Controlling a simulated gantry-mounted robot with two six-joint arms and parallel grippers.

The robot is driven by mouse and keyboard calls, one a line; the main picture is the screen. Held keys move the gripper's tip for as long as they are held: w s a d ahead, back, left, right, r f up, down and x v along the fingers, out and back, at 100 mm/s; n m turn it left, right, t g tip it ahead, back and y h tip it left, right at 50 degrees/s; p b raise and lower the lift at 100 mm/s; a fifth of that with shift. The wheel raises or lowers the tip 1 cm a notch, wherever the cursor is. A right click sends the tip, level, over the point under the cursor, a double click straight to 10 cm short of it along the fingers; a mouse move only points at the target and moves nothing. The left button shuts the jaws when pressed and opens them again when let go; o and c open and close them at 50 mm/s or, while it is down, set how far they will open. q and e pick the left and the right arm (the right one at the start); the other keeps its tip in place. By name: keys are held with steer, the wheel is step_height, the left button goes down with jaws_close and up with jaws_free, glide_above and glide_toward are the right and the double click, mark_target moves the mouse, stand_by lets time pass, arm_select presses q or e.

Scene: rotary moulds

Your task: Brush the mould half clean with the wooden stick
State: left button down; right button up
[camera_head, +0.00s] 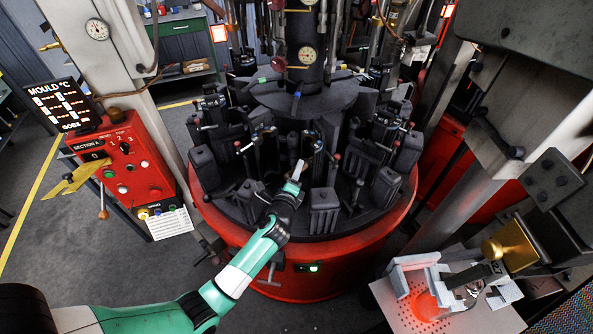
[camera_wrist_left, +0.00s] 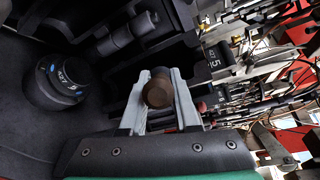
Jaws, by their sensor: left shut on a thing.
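My left gripper (camera_head: 297,172) reaches over the front of the dark rotary mould table (camera_head: 225,207). In the left wrist view, its two pale fingers (camera_wrist_left: 160,98) are shut on the wooden stick (camera_wrist_left: 158,90), whose round brown end faces the camera. The rest of the stick is hidden behind that end. Dark mould parts (camera_head: 324,212) stand in a ring around the table, close to the gripper. I cannot tell which one is the mould half, or whether the stick touches it. My right gripper is not in view.
A red control box (camera_head: 124,160) stands at the left. A perforated plate with a glowing orange piece (camera_head: 428,304) is at the lower right. Levers crowd the table.

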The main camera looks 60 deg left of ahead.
arm_select(q)
steer(key=shift+r+p, duration=0.3)
steer(key=shift+r, duration=0.45)
steer(key=shift+f+b, duration=1.8)
steer(key=shift+f, duration=0.25)
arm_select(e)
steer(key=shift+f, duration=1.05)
arm_select(q)
step_height(320, 180, down, 4)
steer(key=b, duration=0.3)
steer(key=shift+r, duration=0.15)
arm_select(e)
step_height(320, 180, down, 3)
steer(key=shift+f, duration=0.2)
arm_select(q)
steer(key=shift+r, duration=0.1)
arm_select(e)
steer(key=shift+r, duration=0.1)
